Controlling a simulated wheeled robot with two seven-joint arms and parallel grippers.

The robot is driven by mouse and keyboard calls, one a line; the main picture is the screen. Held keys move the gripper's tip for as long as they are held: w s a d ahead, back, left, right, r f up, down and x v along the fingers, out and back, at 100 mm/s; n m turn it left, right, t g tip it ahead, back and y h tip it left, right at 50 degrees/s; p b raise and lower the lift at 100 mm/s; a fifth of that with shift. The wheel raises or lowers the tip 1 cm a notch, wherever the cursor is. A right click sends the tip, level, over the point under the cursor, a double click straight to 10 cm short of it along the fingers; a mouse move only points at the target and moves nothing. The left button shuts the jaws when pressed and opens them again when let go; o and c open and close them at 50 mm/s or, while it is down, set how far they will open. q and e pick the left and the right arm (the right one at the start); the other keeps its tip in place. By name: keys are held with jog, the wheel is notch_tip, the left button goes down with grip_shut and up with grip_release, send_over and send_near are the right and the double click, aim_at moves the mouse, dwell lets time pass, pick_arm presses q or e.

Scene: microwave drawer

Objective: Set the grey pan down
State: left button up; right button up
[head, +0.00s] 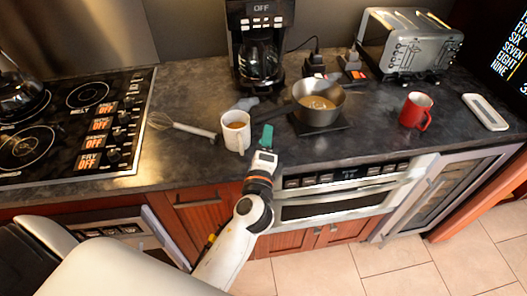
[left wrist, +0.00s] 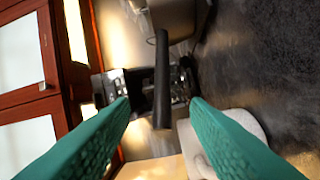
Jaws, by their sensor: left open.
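The grey pan (head: 318,112) rests on a dark square mat (head: 338,126) on the counter, with light brown contents inside. Its dark handle points left, toward the white mug. My left gripper (head: 265,138) is by the counter's front edge, to the lower left of the pan, with its green fingers apart. In the left wrist view, the dark handle (left wrist: 162,85) shows in the gap between the open fingers (left wrist: 160,103), apart from both. Part of the grey pan (left wrist: 172,15) shows at the top of that view. My right gripper is out of view.
A white mug (head: 232,133) stands close left of my gripper, with a whisk (head: 185,126) beyond it. A coffee maker (head: 259,50) and toaster (head: 408,45) stand behind. A red mug (head: 414,108) is right of the pan, with free counter between. The stove (head: 75,125) is at left.

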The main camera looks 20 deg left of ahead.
pick_arm(q)
jog(key=shift+v, duration=1.45)
